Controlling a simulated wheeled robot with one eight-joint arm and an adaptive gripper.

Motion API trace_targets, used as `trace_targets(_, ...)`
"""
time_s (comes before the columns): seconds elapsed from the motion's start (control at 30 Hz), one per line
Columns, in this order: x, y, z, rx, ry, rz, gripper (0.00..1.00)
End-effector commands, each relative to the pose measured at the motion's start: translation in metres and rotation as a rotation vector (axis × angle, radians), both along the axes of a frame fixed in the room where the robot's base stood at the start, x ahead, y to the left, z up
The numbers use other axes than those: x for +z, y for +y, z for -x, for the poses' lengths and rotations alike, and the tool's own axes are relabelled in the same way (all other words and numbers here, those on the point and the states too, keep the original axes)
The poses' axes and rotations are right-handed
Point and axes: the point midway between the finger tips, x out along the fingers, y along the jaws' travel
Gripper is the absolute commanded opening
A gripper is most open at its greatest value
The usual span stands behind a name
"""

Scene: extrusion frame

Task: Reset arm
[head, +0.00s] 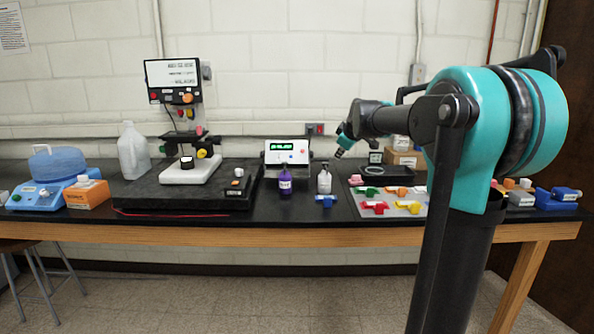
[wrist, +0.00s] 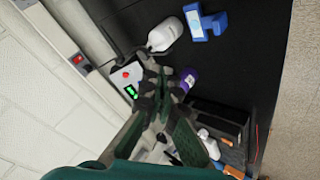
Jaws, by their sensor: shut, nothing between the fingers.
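My gripper (head: 340,152) is shut and empty. In the head view it hangs in the air above the bench, at the end of my teal and black arm, a little right of the white bottle (head: 324,182). In the wrist view my gripper (wrist: 158,75) reaches up from the bottom, its fingers together. The white bottle (wrist: 165,34) shows just beyond the fingertips there, and the purple bottle (wrist: 189,77) to their right. The purple bottle (head: 285,183) stands upright on the bench in the head view. I cannot tell any contact with either bottle.
A device with a green display (head: 287,152) stands behind the bottles. A blue part (head: 327,200) lies in front. Colored parts lie on a grey board (head: 403,205) to the right. A black platform (head: 140,190) is at left. My arm hides some of the bench's right side.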

Motion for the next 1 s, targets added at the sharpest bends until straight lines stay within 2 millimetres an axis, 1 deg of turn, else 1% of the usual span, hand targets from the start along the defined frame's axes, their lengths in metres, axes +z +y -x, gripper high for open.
trace_targets(0.03, -0.006, -0.001, 0.007, -0.01, 0.009, -0.007, 0.0)
trace_targets(0.17, -0.02, -0.002, 0.021, -0.039, 0.031, -0.03, 0.0)
trace_targets(0.33, -0.041, -0.004, 0.043, -0.086, 0.068, -0.066, 0.0)
trace_targets(0.47, -0.065, -0.007, 0.07, -0.139, 0.107, -0.099, 0.0)
trace_targets(0.57, -0.087, -0.009, 0.094, -0.189, 0.142, -0.132, 0.0)
trace_targets(0.67, -0.114, -0.012, 0.125, -0.252, 0.183, -0.168, 0.0)
trace_targets(0.77, -0.148, -0.016, 0.168, -0.338, 0.234, -0.213, 0.0)
trace_targets(0.8, -0.165, -0.018, 0.189, -0.38, 0.259, -0.233, 0.0)
trace_targets(0.87, -0.19, -0.021, 0.222, -0.449, 0.294, -0.263, 0.0)
trace_targets(0.9, -0.207, -0.023, 0.244, -0.495, 0.318, -0.282, 0.0)
trace_targets(0.97, -0.231, -0.027, 0.278, -0.565, 0.349, -0.308, 0.0)
trace_targets(1.0, -0.246, -0.029, 0.298, -0.609, 0.369, -0.324, 0.0)
